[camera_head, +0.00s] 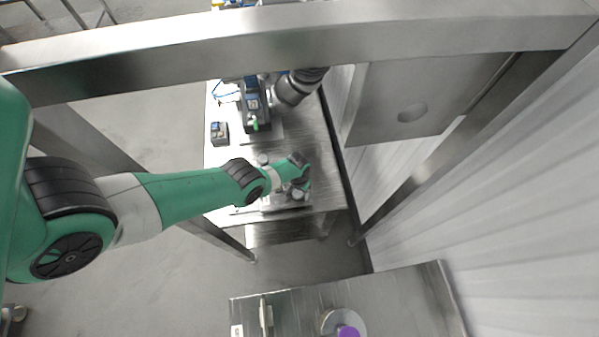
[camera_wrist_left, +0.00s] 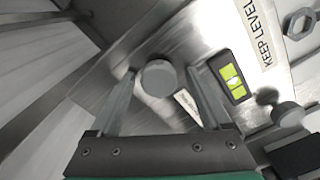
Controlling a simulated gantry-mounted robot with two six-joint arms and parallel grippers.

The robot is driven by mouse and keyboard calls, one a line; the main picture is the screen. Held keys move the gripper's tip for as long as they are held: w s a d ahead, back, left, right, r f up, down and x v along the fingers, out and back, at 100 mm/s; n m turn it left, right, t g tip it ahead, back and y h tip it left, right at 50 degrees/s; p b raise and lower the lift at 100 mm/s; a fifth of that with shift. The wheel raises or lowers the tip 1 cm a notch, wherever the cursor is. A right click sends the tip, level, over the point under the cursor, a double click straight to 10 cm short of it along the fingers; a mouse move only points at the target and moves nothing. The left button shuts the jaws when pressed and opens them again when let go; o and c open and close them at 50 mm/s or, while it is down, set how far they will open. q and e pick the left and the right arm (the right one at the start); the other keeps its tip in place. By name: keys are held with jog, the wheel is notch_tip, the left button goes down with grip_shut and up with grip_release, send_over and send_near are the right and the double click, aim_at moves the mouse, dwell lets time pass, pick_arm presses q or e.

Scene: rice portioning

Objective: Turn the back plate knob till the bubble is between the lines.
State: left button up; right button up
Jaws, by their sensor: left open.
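A round grey knob (camera_wrist_left: 158,78) stands on the metal plate (camera_wrist_left: 182,42) in the left wrist view. My left gripper (camera_wrist_left: 165,85) is open, with one finger on each side of this knob; I cannot tell whether they touch it. A black-framed level (camera_wrist_left: 232,78) with a yellow-green vial lies to the right of the fingers. A pale bubble shows in the vial, but its place against the lines is too small to tell. A second grey knob (camera_wrist_left: 288,114) stands further right. In the head view my left gripper (camera_head: 302,185) is small at the bench, and the level cannot be made out.
A "KEEP LEVEL" label (camera_wrist_left: 258,35) and a hex nut (camera_wrist_left: 298,23) are beside the level. The metal bench (camera_head: 225,160) holds black equipment (camera_head: 254,108) and a small dark box (camera_head: 219,132). A white wall is on the right. A nearer metal table (camera_head: 400,295) carries a purple-topped item (camera_head: 347,331).

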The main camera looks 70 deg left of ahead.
pick_arm(q)
jog(key=shift+c, duration=0.4)
grip_shut()
jog(key=shift+m, duration=0.3)
jog(key=m, duration=0.5)
jog(key=shift+w+d, duration=0.1)
jog(key=m, duration=0.6)
jog(key=shift+d, duration=0.1)
dwell(0.3)
